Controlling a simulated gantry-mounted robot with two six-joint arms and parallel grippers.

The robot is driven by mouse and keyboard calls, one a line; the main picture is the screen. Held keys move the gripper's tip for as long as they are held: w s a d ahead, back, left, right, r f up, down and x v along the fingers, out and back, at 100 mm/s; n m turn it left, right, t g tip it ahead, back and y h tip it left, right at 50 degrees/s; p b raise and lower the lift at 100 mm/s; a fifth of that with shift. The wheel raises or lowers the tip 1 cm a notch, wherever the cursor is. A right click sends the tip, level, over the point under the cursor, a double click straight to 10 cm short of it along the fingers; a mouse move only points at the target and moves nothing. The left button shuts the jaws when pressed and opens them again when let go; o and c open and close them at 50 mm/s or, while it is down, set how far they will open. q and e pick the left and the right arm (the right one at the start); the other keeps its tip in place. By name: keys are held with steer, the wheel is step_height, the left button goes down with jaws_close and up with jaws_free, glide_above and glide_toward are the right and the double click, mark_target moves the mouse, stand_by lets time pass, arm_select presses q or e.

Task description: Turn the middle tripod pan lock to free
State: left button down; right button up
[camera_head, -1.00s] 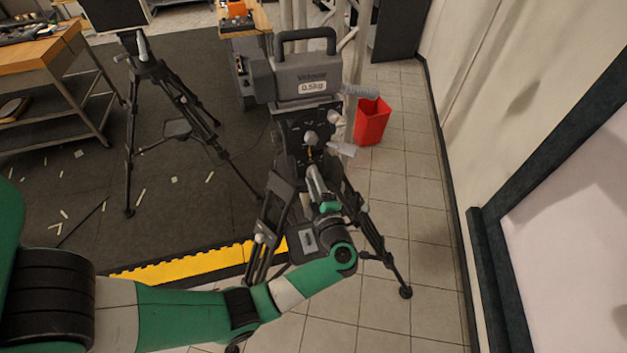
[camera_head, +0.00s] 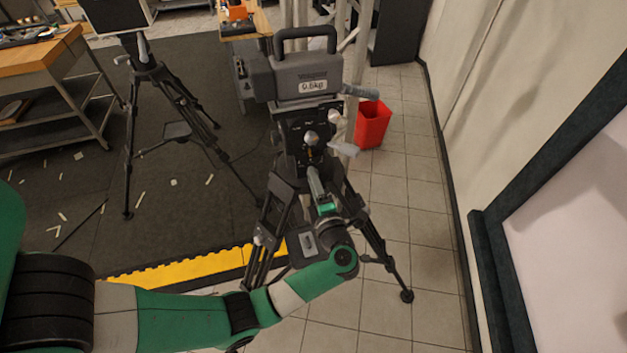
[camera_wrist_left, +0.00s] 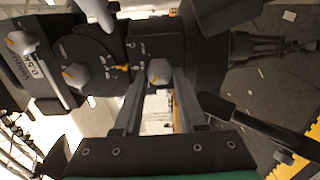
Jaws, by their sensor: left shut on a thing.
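A dark tripod head (camera_head: 300,120) carries a grey camera (camera_head: 306,75) with a 0.5kg label. Its face has pale knobs with orange pointers; the upper knob (camera_head: 310,137) is untouched. In the left wrist view the knobs run in a row, with one nearer the label (camera_wrist_left: 75,75). My left gripper (camera_head: 312,170) reaches the head from below. In the left wrist view my left gripper (camera_wrist_left: 158,82) is shut on the lowest knob (camera_wrist_left: 158,70), a finger on each side. The small print beside it is unreadable. My right gripper is out of view.
The tripod's legs (camera_head: 378,240) spread around my wrist. A pale handle (camera_head: 343,150) sticks out right of the head. Another tripod (camera_head: 150,75) stands at left. A red bin (camera_head: 372,124) stands behind at right, and a wall runs along the right.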

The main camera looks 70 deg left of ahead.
arm_select(q)
steer(key=shift+c, duration=2.4)
jaws_free()
